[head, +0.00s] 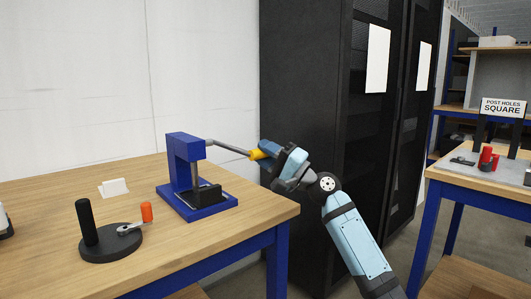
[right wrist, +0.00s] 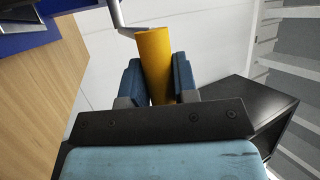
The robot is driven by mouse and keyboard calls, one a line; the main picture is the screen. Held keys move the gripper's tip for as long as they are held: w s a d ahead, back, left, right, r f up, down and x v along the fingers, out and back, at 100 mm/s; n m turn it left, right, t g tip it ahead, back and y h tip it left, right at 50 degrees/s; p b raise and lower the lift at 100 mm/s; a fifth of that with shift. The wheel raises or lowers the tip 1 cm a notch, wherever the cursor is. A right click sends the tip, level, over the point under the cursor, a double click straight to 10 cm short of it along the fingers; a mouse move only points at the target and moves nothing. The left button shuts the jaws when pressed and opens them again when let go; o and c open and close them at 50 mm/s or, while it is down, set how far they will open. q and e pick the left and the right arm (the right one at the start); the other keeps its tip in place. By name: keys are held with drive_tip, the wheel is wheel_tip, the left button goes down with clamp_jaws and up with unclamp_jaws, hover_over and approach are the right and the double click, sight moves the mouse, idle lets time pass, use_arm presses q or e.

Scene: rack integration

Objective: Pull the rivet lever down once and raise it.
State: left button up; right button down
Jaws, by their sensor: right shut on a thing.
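The blue rivet press (head: 182,170) stands on the wooden table. Its grey lever (head: 228,146) reaches out to the right from the top of the press, close to level and dipping slightly toward its yellow handle (head: 258,155). My right gripper (head: 267,150) is shut on the yellow handle. In the right wrist view the yellow handle (right wrist: 154,62) sits between the two blue fingers (right wrist: 160,82), with the grey lever rod (right wrist: 116,14) beyond it. My left gripper is not in view.
A black round base with a post and an orange-knobbed crank (head: 110,240) stands at the table's front left. A small white card (head: 114,187) lies behind it. Tall black racks (head: 305,100) stand behind my right arm. Another table (head: 480,185) is at the right.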

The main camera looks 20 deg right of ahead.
drive_tip(key=shift+f, duration=0.15)
drive_tip(key=c, duration=1.1)
unclamp_jaws()
drive_tip(key=shift+o, duration=1.1)
drive_tip(key=shift+w+a, duration=0.1)
drive_tip(key=shift+w, duration=0.05)
drive_tip(key=v, duration=1.4)
drive_tip(key=shift+p, duration=0.45)
